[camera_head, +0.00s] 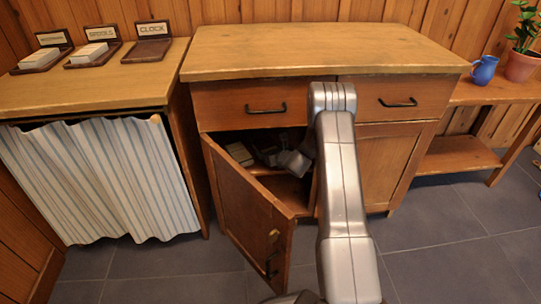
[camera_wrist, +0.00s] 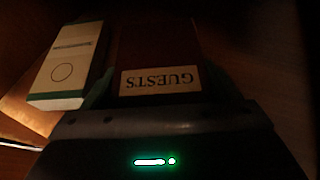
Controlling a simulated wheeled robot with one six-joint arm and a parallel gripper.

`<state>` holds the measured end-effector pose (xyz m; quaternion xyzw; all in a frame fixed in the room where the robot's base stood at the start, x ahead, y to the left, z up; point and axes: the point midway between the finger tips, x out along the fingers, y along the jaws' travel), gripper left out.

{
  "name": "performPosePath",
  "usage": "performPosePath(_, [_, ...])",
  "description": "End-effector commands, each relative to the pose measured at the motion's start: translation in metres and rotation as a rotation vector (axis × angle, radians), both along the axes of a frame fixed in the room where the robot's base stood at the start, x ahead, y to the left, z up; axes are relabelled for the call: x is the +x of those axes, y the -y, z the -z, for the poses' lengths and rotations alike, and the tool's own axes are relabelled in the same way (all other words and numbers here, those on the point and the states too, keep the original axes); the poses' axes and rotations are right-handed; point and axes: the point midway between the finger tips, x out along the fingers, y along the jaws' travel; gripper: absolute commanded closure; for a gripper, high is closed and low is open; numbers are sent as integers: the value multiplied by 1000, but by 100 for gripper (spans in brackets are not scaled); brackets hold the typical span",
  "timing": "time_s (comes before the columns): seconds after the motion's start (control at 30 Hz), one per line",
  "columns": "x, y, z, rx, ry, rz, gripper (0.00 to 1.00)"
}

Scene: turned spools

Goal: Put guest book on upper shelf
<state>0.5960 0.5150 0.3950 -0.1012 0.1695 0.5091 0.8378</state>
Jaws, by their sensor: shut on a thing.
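The guest book (camera_wrist: 160,45) is dark reddish-brown with a cream label reading GUESTS, upside down in the wrist view. My gripper (camera_wrist: 163,90) is shut on it, with a finger on each side of its near end. In the head view my gripper (camera_head: 292,160) is inside the open left side of the wooden cabinet (camera_head: 320,50), above an inner shelf (camera_head: 285,187). There the book is too dark to make out. Whether it touches the shelf, I cannot tell.
A pale box (camera_wrist: 68,65) with a circle on it lies close left of the book; a pale box also shows inside the cabinet (camera_head: 240,153). The cabinet door (camera_head: 245,210) stands open. At left is a table (camera_head: 100,88) with labelled trays (camera_head: 150,50).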

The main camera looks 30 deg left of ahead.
Motion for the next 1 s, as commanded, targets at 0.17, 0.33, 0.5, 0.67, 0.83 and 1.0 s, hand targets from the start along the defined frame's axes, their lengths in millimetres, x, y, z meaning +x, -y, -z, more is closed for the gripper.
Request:
performPosePath(0.17, [1, 0, 4, 2, 2, 0, 48])
performPosePath(0.33, [0, 0, 6, 2, 2, 0, 48])
performPosePath(0.5, [0, 0, 8, 1, 2, 0, 3])
performPosePath(0.67, [0, 0, 8, 1, 2, 0, 0])
performPosePath(0.83, [0, 0, 4, 1, 2, 0, 0])
performPosePath(1.0, [-8, 17, -5, 0, 0, 0, 0])
